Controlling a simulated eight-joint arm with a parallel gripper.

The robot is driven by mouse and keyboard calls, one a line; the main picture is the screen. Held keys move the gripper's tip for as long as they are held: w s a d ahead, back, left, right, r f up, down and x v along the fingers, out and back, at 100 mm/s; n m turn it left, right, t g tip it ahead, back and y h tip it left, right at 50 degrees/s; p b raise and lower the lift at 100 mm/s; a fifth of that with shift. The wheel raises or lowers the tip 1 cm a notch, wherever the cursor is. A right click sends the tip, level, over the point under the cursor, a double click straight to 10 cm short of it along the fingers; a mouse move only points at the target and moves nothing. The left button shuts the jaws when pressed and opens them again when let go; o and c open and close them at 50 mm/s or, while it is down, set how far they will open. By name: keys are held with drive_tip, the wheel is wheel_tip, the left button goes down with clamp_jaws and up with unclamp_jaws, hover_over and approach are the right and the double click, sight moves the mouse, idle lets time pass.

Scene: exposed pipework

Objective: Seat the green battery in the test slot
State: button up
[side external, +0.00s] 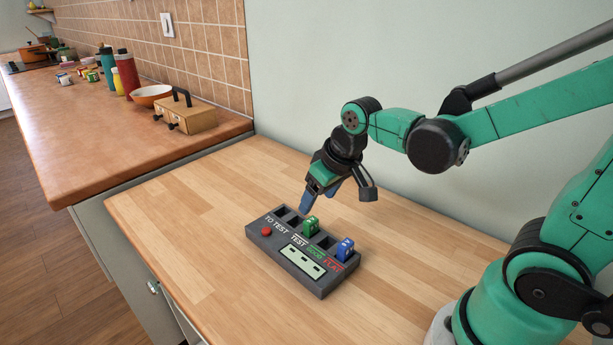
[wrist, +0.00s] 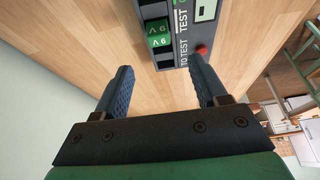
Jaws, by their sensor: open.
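The dark grey tester box (side external: 268,238) lies on the wooden worktop, with a row of slots along its back edge. The green battery (side external: 310,226) stands upright in the slot by the TEST label; its top sticks out, and I cannot tell how deep it sits. It also shows in the wrist view (wrist: 158,36). A blue battery (side external: 345,249) stands in the slot by the FLAT label. The TO TEST and GOOD slots look empty. My gripper (side external: 318,204) is open and empty behind and above the box, apart from the green battery, which lies ahead of its fingers (wrist: 160,72).
A red button (side external: 266,231) and a pale display (side external: 303,262) are on the box. Bare worktop surrounds it. The wall runs close behind. A counter (side external: 110,140) at the left holds bottles, an orange bowl and a wooden box (side external: 190,118), away from my arm.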

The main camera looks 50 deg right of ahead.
drive_tip(key=s+a+r+t, duration=0.2)
drive_tip(key=s+r, duration=0.2)
drive_tip(key=shift+a+n+t, duration=0.2)
drive_tip(key=shift+n+t, duration=0.1)
